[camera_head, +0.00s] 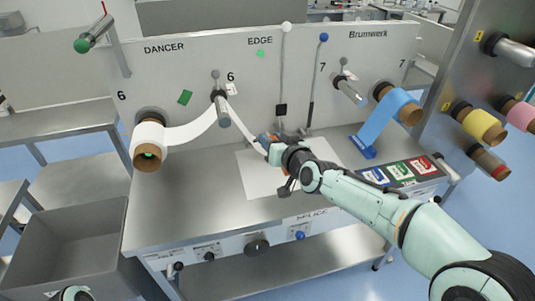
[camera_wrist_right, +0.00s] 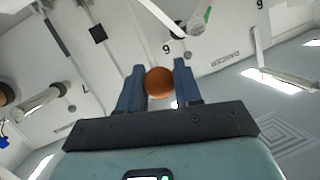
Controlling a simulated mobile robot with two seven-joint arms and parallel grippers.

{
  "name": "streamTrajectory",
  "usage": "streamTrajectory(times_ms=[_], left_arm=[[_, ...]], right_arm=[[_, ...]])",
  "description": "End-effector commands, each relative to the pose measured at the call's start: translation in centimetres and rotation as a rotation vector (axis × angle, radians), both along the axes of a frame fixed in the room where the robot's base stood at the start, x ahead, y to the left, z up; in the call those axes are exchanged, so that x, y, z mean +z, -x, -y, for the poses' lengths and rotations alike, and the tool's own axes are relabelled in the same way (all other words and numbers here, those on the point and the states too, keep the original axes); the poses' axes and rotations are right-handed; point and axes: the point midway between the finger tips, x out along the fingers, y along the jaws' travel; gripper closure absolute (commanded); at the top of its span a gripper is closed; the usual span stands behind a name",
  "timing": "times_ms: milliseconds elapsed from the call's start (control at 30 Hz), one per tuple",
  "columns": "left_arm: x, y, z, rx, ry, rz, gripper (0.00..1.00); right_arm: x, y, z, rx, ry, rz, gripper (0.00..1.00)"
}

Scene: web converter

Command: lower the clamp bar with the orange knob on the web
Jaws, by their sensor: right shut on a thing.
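The orange knob (camera_wrist_right: 160,83) sits between the two blue fingers of my right gripper (camera_wrist_right: 158,88) in the wrist view. My right gripper (camera_head: 268,141) is shut on it, low over the back of the bench in the head view. The clamp bar itself is mostly hidden by the gripper and arm, so its angle cannot be told. The white web (camera_head: 192,130) runs from the roll (camera_head: 148,140) at the left over a roller (camera_head: 221,108), then down to the gripper.
A lever with a white knob (camera_head: 286,28) and one with a blue knob (camera_head: 323,38) stand against the panel. A white sheet (camera_head: 258,182) lies on the bench. A blue web (camera_head: 383,118) and colored cards (camera_head: 400,172) are at the right. A grey bin (camera_head: 70,235) stands front left.

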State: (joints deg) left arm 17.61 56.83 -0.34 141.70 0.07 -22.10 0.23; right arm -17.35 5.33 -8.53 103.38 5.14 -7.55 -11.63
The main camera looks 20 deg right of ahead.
Motion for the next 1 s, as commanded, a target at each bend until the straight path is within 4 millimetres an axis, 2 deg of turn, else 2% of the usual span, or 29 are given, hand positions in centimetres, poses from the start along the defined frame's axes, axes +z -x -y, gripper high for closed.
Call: streamTrajectory(times_ms=[33, 200, 733, 767, 800, 833, 1000], left_arm=[[0.33, -0.26, 0.01, 0.000, 0.000, 0.003, 0.57], [0.68, -0.54, 0.01, 0.000, 0.000, 0.006, 0.57], [0.77, -0.62, 0.00, 0.000, 0.000, 0.007, 0.57], [0.77, -0.62, 0.00, 0.000, 0.000, 0.007, 0.57], [0.77, -0.62, 0.00, 0.000, 0.000, 0.007, 0.57], [0.77, -0.62, 0.00, 0.000, 0.000, 0.007, 0.57], [0.77, -0.62, 0.00, 0.000, 0.000, 0.007, 0.57]], right_arm=[[0.80, -0.42, 0.17, -0.002, 0.000, 0.009, 1.00], [1.51, -1.05, 0.44, -0.002, -0.001, 0.009, 1.00], [1.65, -1.32, 0.53, -0.001, -0.001, 0.006, 1.00], [1.64, -1.32, 0.52, -0.001, -0.001, 0.006, 0.63], [1.64, -1.32, 0.53, -0.001, -0.001, 0.006, 0.50], [1.63, -1.32, 0.53, -0.001, -0.001, 0.005, 0.43], [1.54, -1.29, 0.50, -0.001, 0.000, 0.003, 0.43]])
